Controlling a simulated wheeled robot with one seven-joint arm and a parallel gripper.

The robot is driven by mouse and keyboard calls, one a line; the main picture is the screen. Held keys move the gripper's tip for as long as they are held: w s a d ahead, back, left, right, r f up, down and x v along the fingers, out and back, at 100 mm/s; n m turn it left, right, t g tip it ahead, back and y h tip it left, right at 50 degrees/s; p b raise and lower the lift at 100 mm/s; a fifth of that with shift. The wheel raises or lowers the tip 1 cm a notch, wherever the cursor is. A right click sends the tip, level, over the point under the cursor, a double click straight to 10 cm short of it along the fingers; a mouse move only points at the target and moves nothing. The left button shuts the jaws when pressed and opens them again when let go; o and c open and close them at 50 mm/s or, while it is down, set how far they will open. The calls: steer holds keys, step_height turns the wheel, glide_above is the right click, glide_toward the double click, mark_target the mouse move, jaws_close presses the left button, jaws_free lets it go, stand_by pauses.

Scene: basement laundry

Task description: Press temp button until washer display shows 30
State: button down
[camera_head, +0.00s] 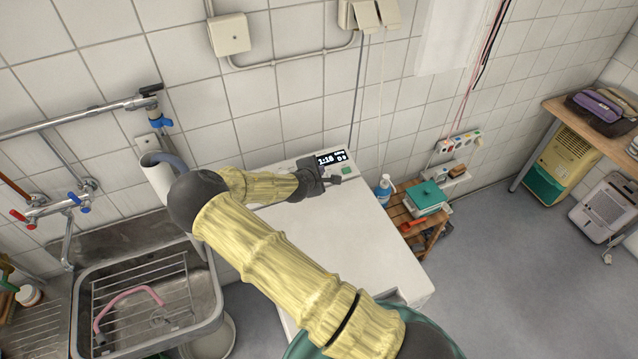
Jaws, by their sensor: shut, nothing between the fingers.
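The white washer (375,240) stands against the tiled wall, with its control panel along the back edge of its top. Its black display (331,158) is lit; the left part seems to read 1:18, and the smaller characters at its right are too small to read surely. A green button (346,170) shows just below the display. My gripper (338,180) is shut and empty at the panel, just below the display and close to the green button. Contact with the panel cannot be told. The temp button cannot be made out; my gripper and wrist hide part of the panel.
A metal sink (215,290) with a wire rack and pink hose is at the left. A small wooden shelf (435,235) with a blue-white bottle (384,187) and teal box (427,196) stands right of the washer. The floor (520,270) at the right is clear.

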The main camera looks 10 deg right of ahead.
steer(key=shift+w+f+b, duration=0.25)
steer(key=shift+f+b, duration=0.3)
steer(key=shift+f, duration=0.3)
steer(key=shift+w+f+b, duration=0.25)
steer(key=shift+f+b, duration=0.25)
steer(key=shift+f, duration=0.3)
steer(key=shift+a, duration=0.1)
stand_by(0.6)
steer(key=shift+w+f+b, duration=0.1)
steer(key=shift+f+b, duration=0.35)
steer(key=shift+w+f+b, duration=0.1)
steer(key=shift+f+b, duration=0.25)
stand_by(0.6)
steer(key=shift+r, duration=0.15)
steer(key=shift+s+r+p, duration=0.2)
steer(key=shift+r+p, duration=0.4)
steer(key=shift+r, duration=0.1)
steer(key=r+p, duration=0.1)
steer(key=r, duration=0.1)
steer(key=s+r+p, duration=0.1)
steer(key=r+p, duration=0.1)
steer(key=shift+s+r, duration=0.2)
steer(key=shift+r, duration=0.2)
